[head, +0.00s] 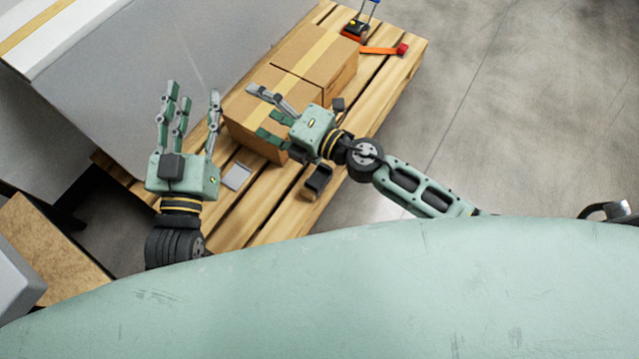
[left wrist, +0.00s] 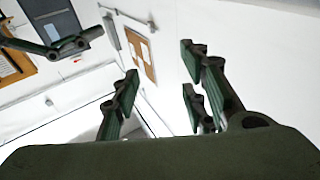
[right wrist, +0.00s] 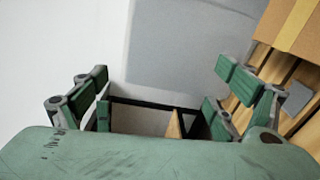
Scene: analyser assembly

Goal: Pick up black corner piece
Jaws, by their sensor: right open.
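A black piece (head: 317,182), which looks like the corner piece, lies on the wooden pallet near its right edge, below my right gripper in the head view. I do not make it out in either wrist view. My right gripper (head: 263,113) is open and empty, over the cardboard boxes and to the upper left of the black piece, not touching it. Its spread fingers also show in the right wrist view (right wrist: 160,105). My left gripper (head: 190,97) is raised at the left with its fingers apart and nothing between them. The left wrist view shows only wall and room beyond its fingers.
Cardboard boxes (head: 314,57) stand on the pallet (head: 400,78). A flat grey piece (head: 236,176) lies left of the black piece. An orange tool with a red end (head: 384,49) lies at the far end. A large grey block (head: 150,62) borders the left. Floor at right is clear.

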